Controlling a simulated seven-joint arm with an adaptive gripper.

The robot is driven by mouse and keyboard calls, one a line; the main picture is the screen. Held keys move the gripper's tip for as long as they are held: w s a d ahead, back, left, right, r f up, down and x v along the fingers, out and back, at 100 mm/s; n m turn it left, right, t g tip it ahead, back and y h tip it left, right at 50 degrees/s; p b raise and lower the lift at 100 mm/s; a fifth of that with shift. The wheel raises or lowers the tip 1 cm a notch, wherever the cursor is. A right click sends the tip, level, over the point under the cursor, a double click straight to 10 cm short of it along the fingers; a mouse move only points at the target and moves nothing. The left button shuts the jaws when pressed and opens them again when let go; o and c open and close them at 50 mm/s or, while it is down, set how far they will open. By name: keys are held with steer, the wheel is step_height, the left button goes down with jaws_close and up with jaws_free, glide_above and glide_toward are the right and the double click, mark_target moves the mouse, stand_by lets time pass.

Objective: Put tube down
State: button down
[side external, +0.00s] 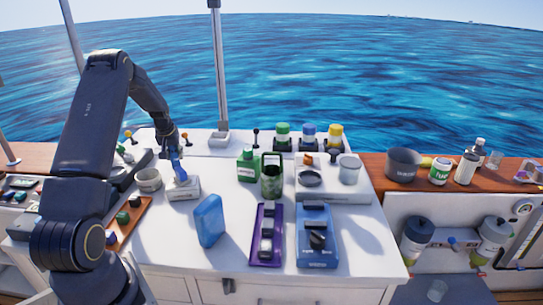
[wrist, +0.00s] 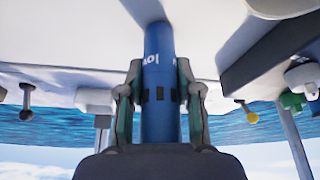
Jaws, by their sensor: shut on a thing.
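My gripper (wrist: 159,78) is shut on a blue tube (wrist: 160,112) with white lettering, one finger on each side of it. The far end of the tube meets or passes close to a white surface in the wrist view. In the side view my gripper (side external: 178,163) is low over the left part of the white counter (side external: 160,245). The blue tube (side external: 181,175) points down at a small white block (side external: 184,191). I cannot tell whether its lower end is in the block, on it or just above it.
A grey cup (side external: 148,180) stands close on the left and a brown tray (side external: 128,222) lies in front of it. A blue upright box (side external: 209,221) is to the right, with a green bottle (side external: 247,165) behind.

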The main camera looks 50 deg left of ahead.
steer(key=shift+f, duration=0.15)
steer(key=c, duration=0.8)
jaws_free()
